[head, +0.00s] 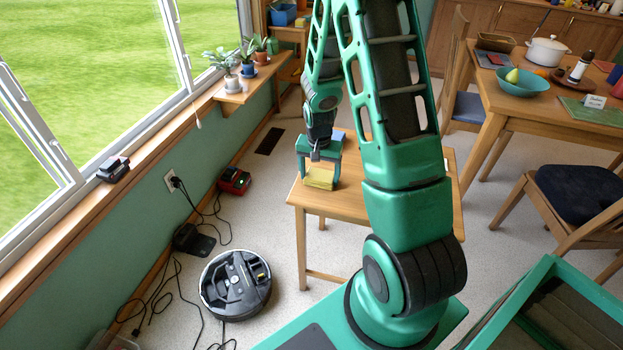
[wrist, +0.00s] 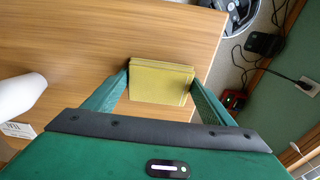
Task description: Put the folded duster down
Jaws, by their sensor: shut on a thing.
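The folded duster (head: 319,179) is a flat yellow block. My gripper (head: 319,172) is shut on it, near the left corner of a small wooden table (head: 343,208). In the wrist view the duster (wrist: 161,83) sits between the two green fingers of my gripper (wrist: 162,86), over the wood tabletop (wrist: 90,50). The pictures do not make clear whether the duster touches the tabletop or is a little above it. Part of the table is hidden behind my arm in the head view.
A blue item (head: 338,136) is behind my gripper. A white rounded object (wrist: 18,92) and a printed card (wrist: 18,130) show at the wrist view's left. A robot vacuum (head: 236,285) and cables lie on the floor. The tabletop beside the duster is bare.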

